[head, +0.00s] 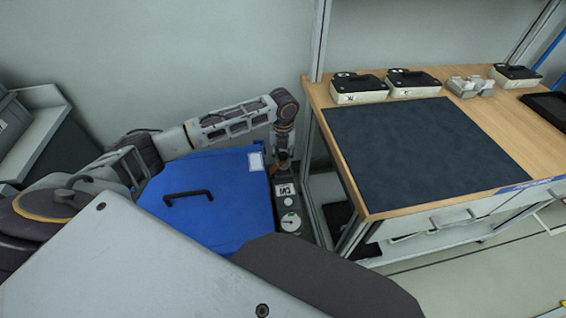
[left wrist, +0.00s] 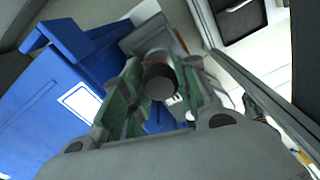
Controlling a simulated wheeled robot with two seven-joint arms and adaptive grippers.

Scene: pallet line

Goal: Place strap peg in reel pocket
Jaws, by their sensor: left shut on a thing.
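My left gripper (head: 283,160) reaches down at the far right corner of the blue box, above a narrow dark unit (head: 290,222) with a pale label and a round white dial. In the left wrist view the green-padded fingers of my left gripper (left wrist: 159,90) are shut on a dark, round-ended piece, which looks like the strap peg (left wrist: 160,78). The peg is too small to make out in the head view. I cannot clearly tell the reel pocket; the fingers and peg hide much of what lies below. My right gripper is not in view.
The blue box (head: 220,205) with a black handle stands left of the narrow unit. A metal frame post (head: 316,185) and a wooden bench with a dark mat (head: 420,150) are close on the right. Several small devices (head: 360,88) stand at the bench's back.

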